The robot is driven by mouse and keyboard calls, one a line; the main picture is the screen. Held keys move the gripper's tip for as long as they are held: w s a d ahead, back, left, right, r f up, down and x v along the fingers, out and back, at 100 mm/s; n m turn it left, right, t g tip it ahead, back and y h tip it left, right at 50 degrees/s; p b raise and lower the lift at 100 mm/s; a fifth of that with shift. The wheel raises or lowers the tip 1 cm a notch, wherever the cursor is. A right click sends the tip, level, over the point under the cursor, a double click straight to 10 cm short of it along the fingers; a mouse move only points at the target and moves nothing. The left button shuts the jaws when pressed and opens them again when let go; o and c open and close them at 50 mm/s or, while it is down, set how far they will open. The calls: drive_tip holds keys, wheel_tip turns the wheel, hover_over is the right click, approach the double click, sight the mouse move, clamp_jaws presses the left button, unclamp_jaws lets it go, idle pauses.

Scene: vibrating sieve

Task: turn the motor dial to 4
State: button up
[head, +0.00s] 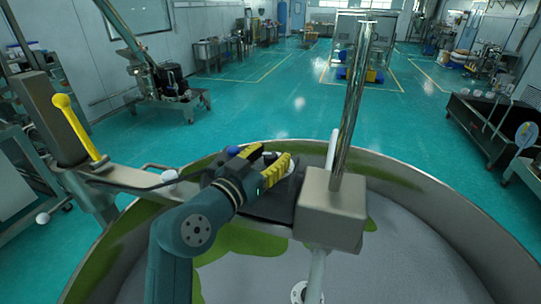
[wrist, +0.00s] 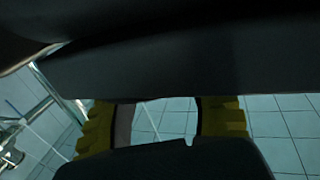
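My gripper (head: 266,162) is over the dark motor box (head: 268,207), which sits beside the metal block on the sieve's rim. Its two yellow fingers stand apart, and they also show apart in the wrist view (wrist: 160,120). Tiled floor shows between them there, with a narrow greyish edge beside the left finger. I cannot tell what that edge is. A pale rounded edge shows by the near finger in the head view; it may be part of the dial. The dial's face, pointer and numbers are hidden, so its setting cannot be read. Large dark surfaces fill the top of the wrist view.
The metal block (head: 331,208) with a tall shiny post (head: 354,100) stands right of my gripper. The large round sieve (head: 430,245) lies below, with green patches. A yellow-handled lever (head: 80,130) stands at the left. Open green floor lies beyond.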

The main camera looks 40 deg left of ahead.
drive_tip(key=shift+o, duration=0.5)
drive_tip(key=shift+s, duration=0.35)
drive_tip(key=s+d, duration=0.2)
drive_tip(key=s, duration=0.9)
drive_tip(key=shift+d, duration=0.2)
